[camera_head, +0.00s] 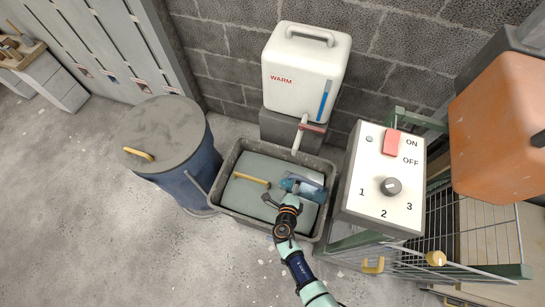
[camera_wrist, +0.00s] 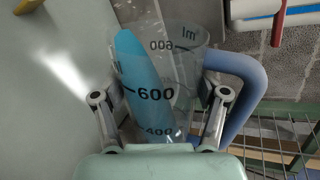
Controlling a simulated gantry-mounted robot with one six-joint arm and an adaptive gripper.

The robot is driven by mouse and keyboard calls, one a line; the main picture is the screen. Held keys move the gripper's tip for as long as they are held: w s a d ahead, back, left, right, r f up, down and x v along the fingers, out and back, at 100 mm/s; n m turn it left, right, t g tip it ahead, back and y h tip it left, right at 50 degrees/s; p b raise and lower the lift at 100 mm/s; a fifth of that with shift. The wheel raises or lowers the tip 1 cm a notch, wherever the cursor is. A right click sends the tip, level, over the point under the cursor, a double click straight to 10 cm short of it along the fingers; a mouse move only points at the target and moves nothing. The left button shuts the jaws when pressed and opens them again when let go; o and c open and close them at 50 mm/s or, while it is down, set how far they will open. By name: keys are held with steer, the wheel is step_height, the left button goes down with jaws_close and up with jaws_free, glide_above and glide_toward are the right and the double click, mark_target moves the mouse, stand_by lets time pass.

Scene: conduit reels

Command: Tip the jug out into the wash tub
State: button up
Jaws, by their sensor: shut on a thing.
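My gripper (camera_head: 289,200) is shut on a clear measuring jug (camera_head: 303,187) with a blue handle, above the right part of the grey wash tub (camera_head: 228,160). In the wrist view the fingers grip both sides of the jug (camera_wrist: 158,92), which is marked 400 and 600 ml. Blue liquid (camera_wrist: 140,75) shows inside, slanted against the jug's walls, so the jug looks tilted. A flat grey-green panel with a yellow handle (camera_head: 251,180) fills much of the tub's opening. I cannot tell whether it is a lid. No stream of liquid is visible.
A white WARM dispenser (camera_head: 306,70) with a tap stands behind the tub. A lidded blue bin (camera_head: 170,150) is at the left. A switch box (camera_head: 383,180), a wire cage (camera_head: 470,235) and an orange container (camera_head: 500,125) crowd the right. The floor at front left is clear.

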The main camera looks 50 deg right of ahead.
steer(key=shift+r, duration=0.15)
steer(key=shift+w+a+n+p, duration=0.15)
steer(key=shift+w+n+p, duration=0.15)
steer(key=shift+w+p, duration=0.2)
steer(key=shift+s, duration=0.1)
steer(key=shift+r, duration=0.1)
steer(key=shift+w, duration=0.25)
steer(key=shift+g, duration=0.4)
steer(key=shift+s+a+p, duration=0.1)
steer(key=shift+p, duration=0.2)
